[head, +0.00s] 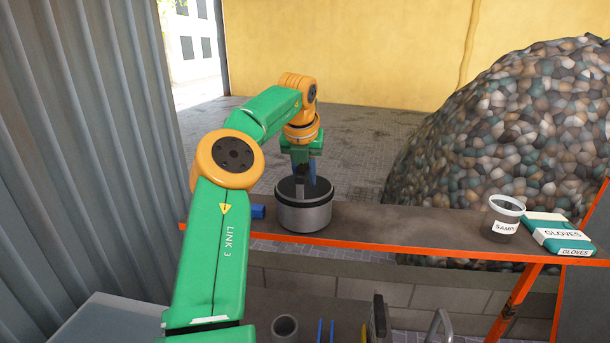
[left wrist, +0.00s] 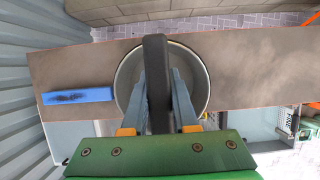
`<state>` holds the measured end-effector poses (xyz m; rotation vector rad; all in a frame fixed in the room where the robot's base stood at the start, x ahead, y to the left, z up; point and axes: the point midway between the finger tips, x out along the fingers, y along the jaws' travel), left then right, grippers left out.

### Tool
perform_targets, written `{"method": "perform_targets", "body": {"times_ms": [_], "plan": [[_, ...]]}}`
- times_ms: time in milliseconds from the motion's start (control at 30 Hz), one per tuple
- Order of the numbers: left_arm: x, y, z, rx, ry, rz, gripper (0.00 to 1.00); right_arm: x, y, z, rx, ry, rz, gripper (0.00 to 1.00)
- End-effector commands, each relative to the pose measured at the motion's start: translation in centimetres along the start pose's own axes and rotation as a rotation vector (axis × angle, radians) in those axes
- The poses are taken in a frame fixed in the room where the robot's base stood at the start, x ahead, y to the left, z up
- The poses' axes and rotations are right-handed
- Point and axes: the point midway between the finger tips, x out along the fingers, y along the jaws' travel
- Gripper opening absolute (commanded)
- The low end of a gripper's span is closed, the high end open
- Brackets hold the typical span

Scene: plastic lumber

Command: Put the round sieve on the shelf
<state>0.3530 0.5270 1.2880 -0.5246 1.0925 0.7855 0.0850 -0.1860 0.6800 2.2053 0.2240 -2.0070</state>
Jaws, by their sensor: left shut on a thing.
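The round sieve (head: 304,217) is a grey metal cylinder with a dark top, upright at the left part of the orange-edged shelf (head: 405,225). Its base appears to be at the shelf surface, though I cannot tell whether it touches. My left gripper (head: 303,182) reaches down from above and is shut on the sieve. In the left wrist view, the fingers (left wrist: 159,100) close on a black bar over the round rim of the sieve (left wrist: 203,75); the bar hides part of the inside. My right gripper is out of view.
A blue block (head: 258,211) lies just left of the sieve on the shelf. A sample cup (head: 503,215) and a gloves box (head: 558,235) stand at the right end. The shelf between is clear. A corrugated wall (head: 90,120) is close on the left; a grey cup (head: 285,327) is below.

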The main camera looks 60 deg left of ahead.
Motion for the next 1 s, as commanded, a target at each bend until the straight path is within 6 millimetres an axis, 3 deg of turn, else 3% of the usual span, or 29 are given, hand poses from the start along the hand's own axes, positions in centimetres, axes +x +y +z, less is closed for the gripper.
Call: {"method": "perform_targets", "body": {"times_ms": [167,200,300,633,833,1000], "plan": [[0.0,0.0,0.0,-0.001,-0.001,0.001,0.0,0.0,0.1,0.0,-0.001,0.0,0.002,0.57],[0.0,0.0,0.0,-0.001,0.0,0.001,0.32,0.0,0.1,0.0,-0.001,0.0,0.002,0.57],[0.0,0.0,0.0,-0.001,0.0,0.001,0.57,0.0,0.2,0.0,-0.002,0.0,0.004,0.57],[-0.6,0.0,0.1,-0.001,-0.002,0.001,0.57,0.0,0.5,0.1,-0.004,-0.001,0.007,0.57],[-5.0,0.0,0.1,-0.002,-0.006,0.003,0.57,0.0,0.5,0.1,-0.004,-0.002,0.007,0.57],[-7.2,0.0,0.1,-0.001,-0.002,0.002,0.57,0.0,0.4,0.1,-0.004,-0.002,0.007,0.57]]}}
